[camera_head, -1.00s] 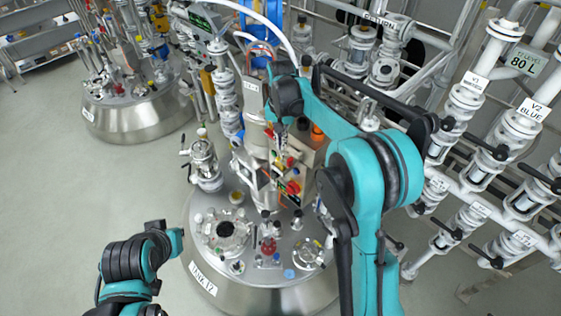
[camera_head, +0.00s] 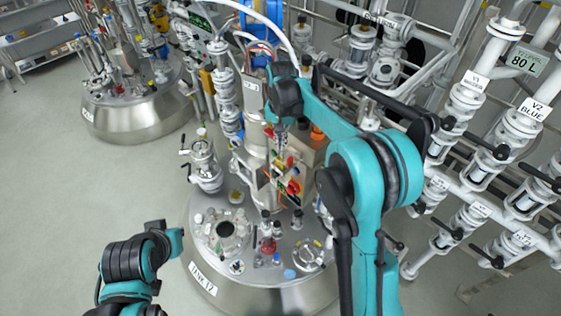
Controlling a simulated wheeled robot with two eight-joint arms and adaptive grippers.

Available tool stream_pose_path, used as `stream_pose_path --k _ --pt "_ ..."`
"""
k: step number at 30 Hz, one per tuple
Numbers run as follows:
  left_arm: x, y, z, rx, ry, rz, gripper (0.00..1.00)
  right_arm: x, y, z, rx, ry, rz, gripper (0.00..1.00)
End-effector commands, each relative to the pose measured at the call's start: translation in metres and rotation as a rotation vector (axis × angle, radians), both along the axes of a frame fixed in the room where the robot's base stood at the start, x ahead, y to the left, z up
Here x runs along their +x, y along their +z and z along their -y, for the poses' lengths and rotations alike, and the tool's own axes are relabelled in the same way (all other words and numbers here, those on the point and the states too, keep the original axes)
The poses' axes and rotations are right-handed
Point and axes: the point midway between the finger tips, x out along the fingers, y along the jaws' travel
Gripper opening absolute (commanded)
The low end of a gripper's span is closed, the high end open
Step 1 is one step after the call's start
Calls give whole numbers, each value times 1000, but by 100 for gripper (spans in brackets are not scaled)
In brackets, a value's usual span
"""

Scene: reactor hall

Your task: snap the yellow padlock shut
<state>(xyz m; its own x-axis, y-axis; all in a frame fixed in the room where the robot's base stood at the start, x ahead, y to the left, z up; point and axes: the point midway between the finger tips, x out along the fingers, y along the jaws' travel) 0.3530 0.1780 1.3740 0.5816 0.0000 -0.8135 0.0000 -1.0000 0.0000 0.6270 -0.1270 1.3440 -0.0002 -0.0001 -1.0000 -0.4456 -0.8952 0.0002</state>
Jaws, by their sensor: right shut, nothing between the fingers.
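A beige control box (camera_head: 309,152) with red, yellow and green parts on its front stands above the round steel vessel lid. The yellow padlock cannot be told apart surely; small yellow spots show on the box front, too small and partly covered to read. Whether its shackle is open or closed cannot be seen. My right gripper (camera_head: 282,150) points down in front of the box, close to its coloured parts, shut with nothing held. Whether it touches the box cannot be told.
The steel vessel (camera_head: 205,272) carries several fittings on its lid, with glass columns and hoses behind. A second vessel (camera_head: 137,122) stands at the back left. White pipes and labelled valves (camera_head: 520,123) fill the right side. Grey floor (camera_head: 60,200) is clear on the left.

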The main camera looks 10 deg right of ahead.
Motion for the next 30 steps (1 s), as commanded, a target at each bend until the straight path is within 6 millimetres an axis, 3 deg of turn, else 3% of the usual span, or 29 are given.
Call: stream_pose_path --k 30 --pt "0 -17 0 0 0 0 0 0 -21 0 0 0 0 0"
